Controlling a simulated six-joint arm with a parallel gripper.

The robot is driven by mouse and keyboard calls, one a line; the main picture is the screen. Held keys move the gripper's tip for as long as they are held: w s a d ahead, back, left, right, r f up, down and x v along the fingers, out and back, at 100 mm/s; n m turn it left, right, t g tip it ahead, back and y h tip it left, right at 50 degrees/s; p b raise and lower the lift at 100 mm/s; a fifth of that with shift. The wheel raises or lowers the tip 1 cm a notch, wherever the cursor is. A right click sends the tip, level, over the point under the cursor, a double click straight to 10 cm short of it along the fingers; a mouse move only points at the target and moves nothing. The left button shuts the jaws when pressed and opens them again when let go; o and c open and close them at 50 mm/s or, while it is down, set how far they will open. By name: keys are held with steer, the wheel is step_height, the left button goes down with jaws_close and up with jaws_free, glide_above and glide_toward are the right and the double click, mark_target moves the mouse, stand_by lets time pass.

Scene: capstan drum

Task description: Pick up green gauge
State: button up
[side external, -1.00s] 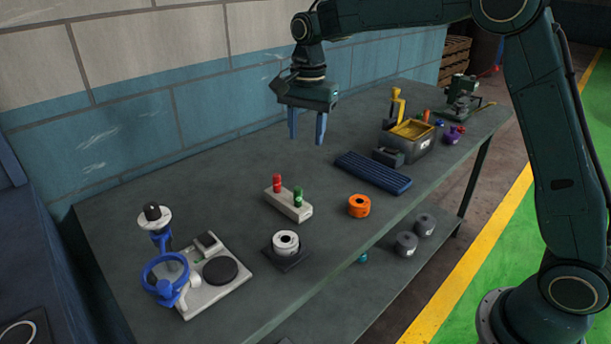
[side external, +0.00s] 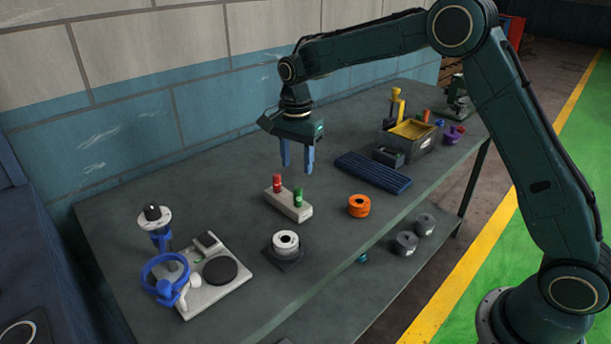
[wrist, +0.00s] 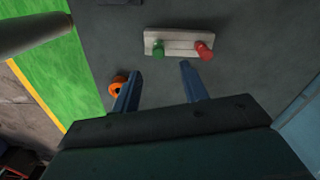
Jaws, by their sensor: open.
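The green gauge (side external: 298,197) is a short upright cylinder standing in a pale block (side external: 289,208) on the bench. The red gauge (side external: 277,181) stands beside it in the same block. In the wrist view the green gauge (wrist: 158,50) is at the block's left end and the red gauge (wrist: 204,50) at its right end. My gripper (side external: 297,172) is open and empty, its blue fingers pointing down above and a little behind the block. In the wrist view the fingertips (wrist: 160,70) lie just short of the block, apart from both gauges.
An orange ring (side external: 359,206) and a white spool on a dark pad (side external: 286,243) sit nearby. A blue ribbed mat (side external: 373,172) and a grey bin (side external: 409,142) lie to the right. A blue-handled fixture (side external: 168,275) stands at left. The bench behind the block is clear.

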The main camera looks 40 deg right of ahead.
mark_target(298, 188)
steer(key=shift+f, duration=1.8)
steer(key=shift+s+f, duration=0.1)
steer(key=shift+f, duration=2.5)
jaws_close()
